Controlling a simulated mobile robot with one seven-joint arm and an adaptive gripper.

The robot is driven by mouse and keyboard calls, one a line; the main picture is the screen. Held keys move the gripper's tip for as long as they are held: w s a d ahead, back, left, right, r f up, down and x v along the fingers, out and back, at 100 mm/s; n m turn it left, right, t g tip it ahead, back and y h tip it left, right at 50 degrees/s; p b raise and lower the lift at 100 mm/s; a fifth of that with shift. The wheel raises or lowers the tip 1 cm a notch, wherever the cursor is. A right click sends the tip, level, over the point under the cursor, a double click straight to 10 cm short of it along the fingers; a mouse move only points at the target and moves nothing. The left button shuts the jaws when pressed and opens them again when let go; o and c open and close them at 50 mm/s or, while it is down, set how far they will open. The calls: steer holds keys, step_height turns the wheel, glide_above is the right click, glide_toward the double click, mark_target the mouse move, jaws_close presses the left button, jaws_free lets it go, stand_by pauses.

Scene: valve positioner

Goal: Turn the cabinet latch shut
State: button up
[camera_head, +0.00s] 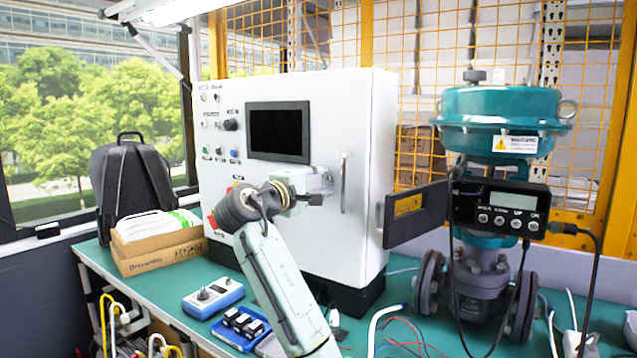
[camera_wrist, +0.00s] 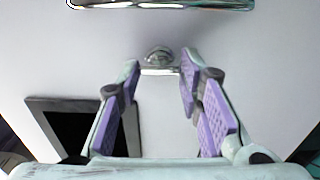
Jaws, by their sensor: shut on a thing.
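The cabinet latch (camera_wrist: 159,55) is a small metal knob with a short bar on the white door, seen in the wrist view. My gripper (camera_wrist: 160,74), with purple-padded fingers, has its fingertips at the two ends of the bar and is shut on it. In the head view my gripper (camera_head: 322,192) is at the front of the white cabinet (camera_head: 355,110), just left of the vertical metal handle (camera_head: 343,183). There the gripper mostly hides the latch. The handle also crosses the top of the wrist view (camera_wrist: 160,4).
A dark screen (camera_head: 278,132) is on the cabinet front, with buttons and knobs to its left. A teal valve (camera_head: 500,115) with a black positioner (camera_head: 500,208) stands right of the cabinet. A blue tray (camera_head: 241,328) and a small control box (camera_head: 212,298) lie on the green table.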

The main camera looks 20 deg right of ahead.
steer(key=o, duration=1.2)
steer(key=shift+c, duration=0.2)
steer(key=v, duration=1.2)
steer(key=shift+a, duration=0.1)
